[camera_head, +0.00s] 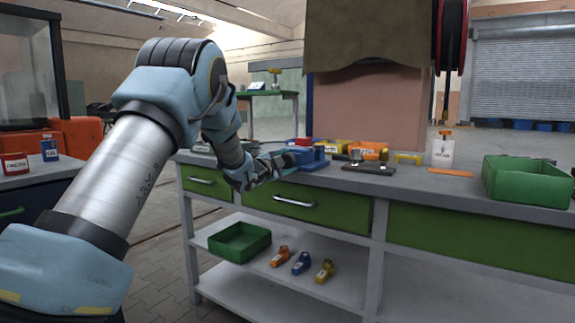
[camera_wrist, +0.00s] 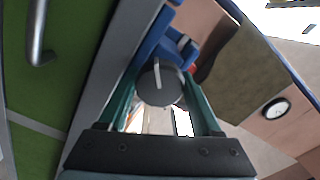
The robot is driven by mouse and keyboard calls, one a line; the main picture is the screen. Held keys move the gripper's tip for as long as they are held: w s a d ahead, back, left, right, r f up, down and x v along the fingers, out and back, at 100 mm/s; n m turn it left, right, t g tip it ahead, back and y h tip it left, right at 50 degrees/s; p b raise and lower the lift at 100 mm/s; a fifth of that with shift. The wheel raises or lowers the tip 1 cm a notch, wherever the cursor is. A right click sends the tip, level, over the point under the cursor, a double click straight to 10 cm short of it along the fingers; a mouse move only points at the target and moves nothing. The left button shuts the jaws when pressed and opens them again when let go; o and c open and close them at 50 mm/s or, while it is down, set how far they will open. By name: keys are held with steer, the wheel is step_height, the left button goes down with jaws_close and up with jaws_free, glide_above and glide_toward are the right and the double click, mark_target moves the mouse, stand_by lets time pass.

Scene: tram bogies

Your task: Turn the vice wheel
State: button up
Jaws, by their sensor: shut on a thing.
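The blue vice (camera_head: 310,157) stands on the grey workbench, near the front edge of its left part. It also shows in the wrist view (camera_wrist: 154,40), beyond my fingers. Its wheel is a dark grey disc (camera_wrist: 160,90) with a pale line across its face. My gripper (camera_wrist: 162,82) has its two teal fingers on either side of the wheel, shut on it. In the head view my gripper (camera_head: 288,163) reaches the vice from the left and hides the wheel.
Yellow and orange items (camera_head: 368,150), a dark plate (camera_head: 368,168) and a white bottle (camera_head: 443,150) stand right of the vice. A green crate (camera_head: 528,190) is at the bench's right. Green drawers with a bar handle (camera_head: 295,202) lie below the bench top.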

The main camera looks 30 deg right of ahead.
steer(key=o, duration=1.2)
steer(key=shift+o, duration=0.9)
steer(key=shift+f, duration=0.1)
steer(key=shift+s, duration=0.1)
steer(key=shift+p, duration=0.55)
